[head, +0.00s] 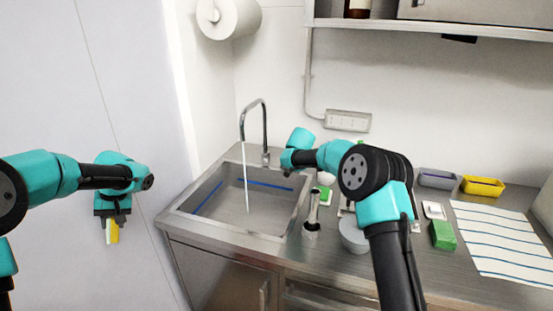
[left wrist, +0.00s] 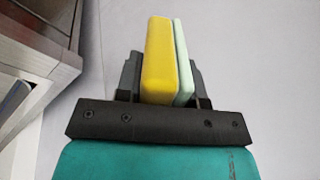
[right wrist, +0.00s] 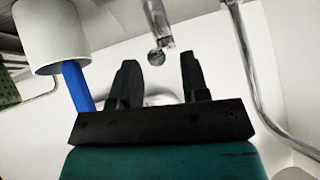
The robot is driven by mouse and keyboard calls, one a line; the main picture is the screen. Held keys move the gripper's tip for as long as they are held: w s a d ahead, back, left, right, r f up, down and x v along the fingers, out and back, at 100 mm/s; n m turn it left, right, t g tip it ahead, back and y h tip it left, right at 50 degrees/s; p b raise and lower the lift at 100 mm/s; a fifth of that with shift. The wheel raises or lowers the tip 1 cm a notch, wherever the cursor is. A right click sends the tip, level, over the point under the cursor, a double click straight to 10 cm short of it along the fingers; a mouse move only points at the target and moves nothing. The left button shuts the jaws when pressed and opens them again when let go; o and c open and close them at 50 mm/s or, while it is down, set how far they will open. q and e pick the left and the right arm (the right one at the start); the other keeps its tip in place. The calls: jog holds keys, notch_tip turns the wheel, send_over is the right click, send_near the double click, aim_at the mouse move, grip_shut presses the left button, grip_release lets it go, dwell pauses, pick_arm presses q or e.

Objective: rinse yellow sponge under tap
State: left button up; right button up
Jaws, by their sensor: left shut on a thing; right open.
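The yellow sponge (head: 111,232), with a pale green layer on one side, is held in my left gripper (head: 112,216) to the left of the sink, apart from it. It stands between the fingers in the left wrist view (left wrist: 158,58). The tap (head: 265,125) arches over the sink (head: 215,205), and a thin stream of water (head: 245,175) falls from it into the basin. My right gripper (right wrist: 158,75) is open in the right wrist view, with a small metal knob visible beyond its fingertips. In the head view its fingers are hidden behind my right arm near the tap's base.
Right of the sink, a grey round container (head: 353,238), a green block (head: 442,235), a yellow tray (head: 482,186), a grey tray (head: 437,179) and a striped cloth (head: 500,242) crowd the counter. A paper roll (head: 228,17) hangs above.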

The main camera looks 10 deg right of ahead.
jog(key=shift+x, duration=1.85)
grip_shut()
